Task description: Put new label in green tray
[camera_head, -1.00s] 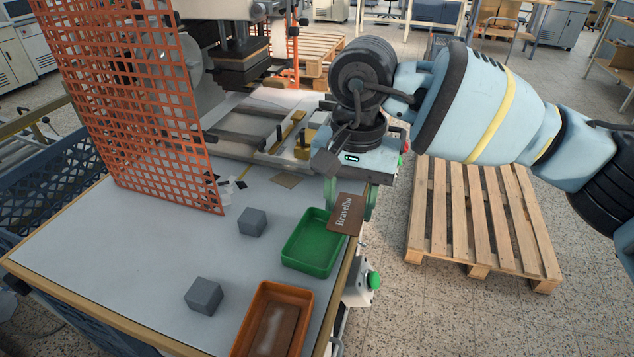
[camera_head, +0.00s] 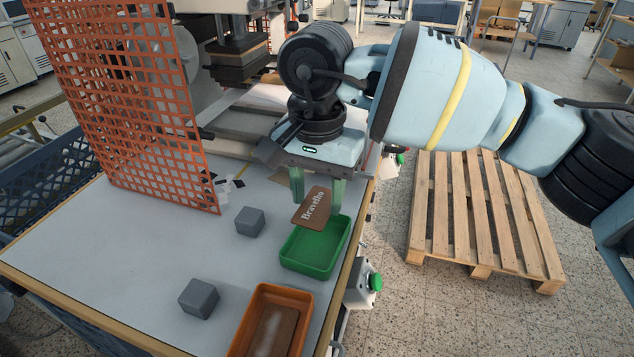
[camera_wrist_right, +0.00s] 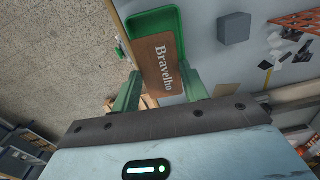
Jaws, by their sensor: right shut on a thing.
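A brown label with the white word "Bravelho" (camera_head: 314,212) is held in my right gripper (camera_head: 318,196), whose green fingers are shut on its edge. The label is tilted and hangs above the far part of the green tray (camera_head: 304,268), covering some of that tray's rim. In the right wrist view the label (camera_wrist_right: 160,64) sits between the green fingers (camera_wrist_right: 160,90), with the green tray (camera_wrist_right: 128,28) behind it. The visible inside of the green tray is empty. My left gripper is not in view.
An orange tray (camera_head: 236,345) with a brown label inside stands in front of the green tray. Two grey blocks (camera_head: 250,221) (camera_head: 199,298) stand on the table to the left. An orange mesh guard (camera_head: 140,110) and the press (camera_head: 232,55) are behind.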

